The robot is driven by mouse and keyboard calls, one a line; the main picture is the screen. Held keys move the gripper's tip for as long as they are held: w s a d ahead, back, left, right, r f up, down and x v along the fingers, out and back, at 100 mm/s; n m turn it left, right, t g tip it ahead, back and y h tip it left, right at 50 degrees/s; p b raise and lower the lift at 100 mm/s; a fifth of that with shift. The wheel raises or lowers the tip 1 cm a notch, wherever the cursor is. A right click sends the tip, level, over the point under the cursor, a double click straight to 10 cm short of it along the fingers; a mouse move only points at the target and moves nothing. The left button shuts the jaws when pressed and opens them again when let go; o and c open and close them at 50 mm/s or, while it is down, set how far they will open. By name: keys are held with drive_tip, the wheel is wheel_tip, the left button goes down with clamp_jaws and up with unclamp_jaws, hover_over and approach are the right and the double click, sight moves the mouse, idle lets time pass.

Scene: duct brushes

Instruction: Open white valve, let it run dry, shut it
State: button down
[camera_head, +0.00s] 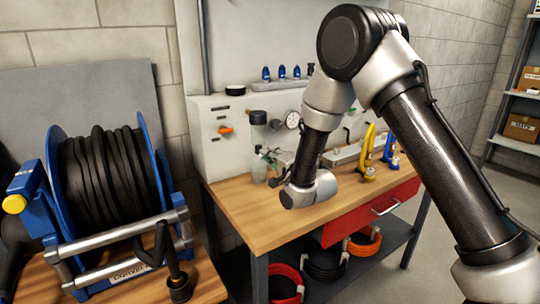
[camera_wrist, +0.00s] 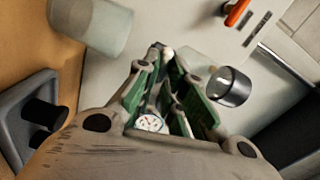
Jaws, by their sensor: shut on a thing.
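My gripper (camera_head: 271,158) reaches toward the front of the white cabinet at the back of the bench. In the wrist view its green-padded fingers (camera_wrist: 168,62) are closed in around a small pale knob (camera_wrist: 166,53), which looks like the white valve. The fingers hide most of the valve, so its handle angle cannot be read. A clear jar (camera_head: 258,171) stands on the bench beside the gripper; it also shows in the wrist view (camera_wrist: 95,24). Its contents cannot be made out. A round gauge (camera_head: 293,120) is on the cabinet; a dial (camera_wrist: 150,123) shows between the fingers.
An orange handle (camera_head: 226,130) and a dark cylinder (camera_head: 258,117) stick out of the white cabinet (camera_head: 208,153) close by. Yellow (camera_head: 369,152) and blue (camera_head: 390,150) tools stand to the right. A hose reel (camera_head: 105,185) is at left. The bench's front left (camera_head: 250,222) is clear.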

drive_tip(key=shift+f+m, duration=0.1)
drive_tip(key=shift+m, duration=0.8)
drive_tip(key=c, duration=1.5)
unclamp_jaws()
drive_tip(key=v, duration=1.2)
